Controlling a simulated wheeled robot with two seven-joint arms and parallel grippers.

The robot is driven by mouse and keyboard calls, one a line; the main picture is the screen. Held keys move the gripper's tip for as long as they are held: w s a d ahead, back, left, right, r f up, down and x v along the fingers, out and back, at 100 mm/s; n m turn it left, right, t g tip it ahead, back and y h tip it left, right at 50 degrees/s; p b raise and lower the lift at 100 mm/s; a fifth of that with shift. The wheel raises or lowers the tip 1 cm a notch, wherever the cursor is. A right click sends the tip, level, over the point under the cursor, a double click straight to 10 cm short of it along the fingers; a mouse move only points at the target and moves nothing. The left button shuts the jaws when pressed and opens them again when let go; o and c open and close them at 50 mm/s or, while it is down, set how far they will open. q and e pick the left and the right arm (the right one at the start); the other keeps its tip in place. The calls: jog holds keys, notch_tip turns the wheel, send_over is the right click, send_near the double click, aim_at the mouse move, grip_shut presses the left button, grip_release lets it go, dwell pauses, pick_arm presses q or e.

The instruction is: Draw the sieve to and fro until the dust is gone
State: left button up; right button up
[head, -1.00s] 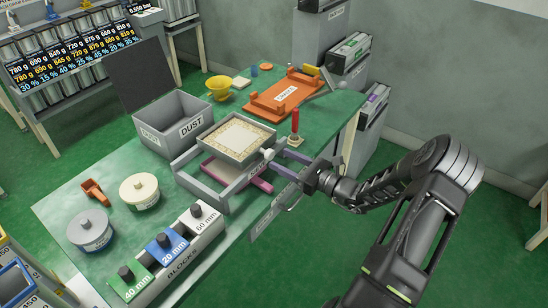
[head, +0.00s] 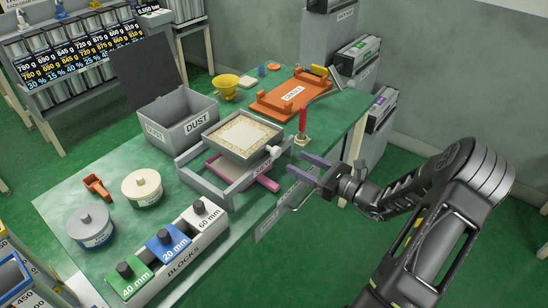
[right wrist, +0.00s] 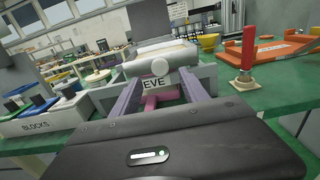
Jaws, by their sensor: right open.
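The sieve (head: 227,150) is a square tray with a pale sheet of material and a speckled border, sitting on a grey frame (head: 190,178) on the green table. Its round white knob (head: 274,152) faces my right side; the knob (right wrist: 160,67) also shows in the right wrist view. A pink tray (head: 268,183) lies under the sieve. My right gripper (head: 296,163) is open and empty, just right of the knob and apart from it. In the right wrist view its two purple fingers (right wrist: 158,92) point toward the knob. My left gripper is not in view.
A grey DUST box (head: 197,125) with a raised dark lid stands behind the sieve. A red-handled tool (head: 302,122) stands close beyond my right gripper. An orange tray (head: 290,97), a yellow bowl (head: 225,82), round tins (head: 142,187) and a blocks rack (head: 190,255) also occupy the table.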

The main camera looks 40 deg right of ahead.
aim_at(278, 153)
jog(key=p+x, duration=0.1)
jog(key=x, duration=0.6)
jog(key=shift+w+a, duration=0.15)
jog(key=shift+w, duration=0.15)
dwell(0.3)
grip_shut()
dwell(0.4)
dwell(0.9)
